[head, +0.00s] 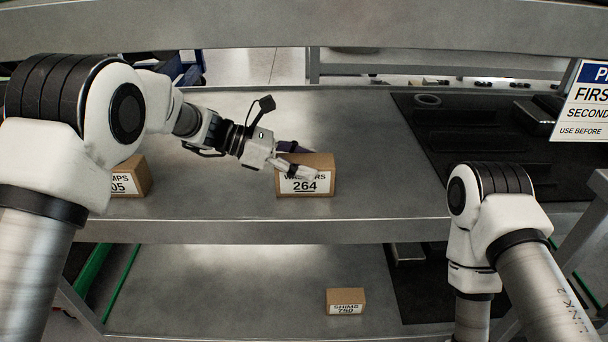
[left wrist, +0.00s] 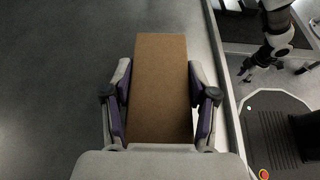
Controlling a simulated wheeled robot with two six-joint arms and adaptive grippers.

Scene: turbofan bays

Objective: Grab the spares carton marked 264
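The carton marked 264 (head: 305,178) is a brown box with a white label on its front. It stands on the upper grey shelf in the head view. In the left wrist view the carton (left wrist: 161,90) lies between the two fingers. My left gripper (head: 297,160) is open around it, one finger across the label side and the other at the far side. Narrow gaps show between fingers and carton in the left wrist view. My right gripper shows small in the left wrist view (left wrist: 247,72), its fingers apart and empty; the head view hides it.
A carton ending in 05 (head: 130,180) stands left on the same shelf, partly behind my left arm. A smaller carton, marked 750 or similar upside down (head: 345,301), sits on the lower shelf. A dark mat (head: 470,150) lies at right. A sign (head: 585,100) hangs at far right.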

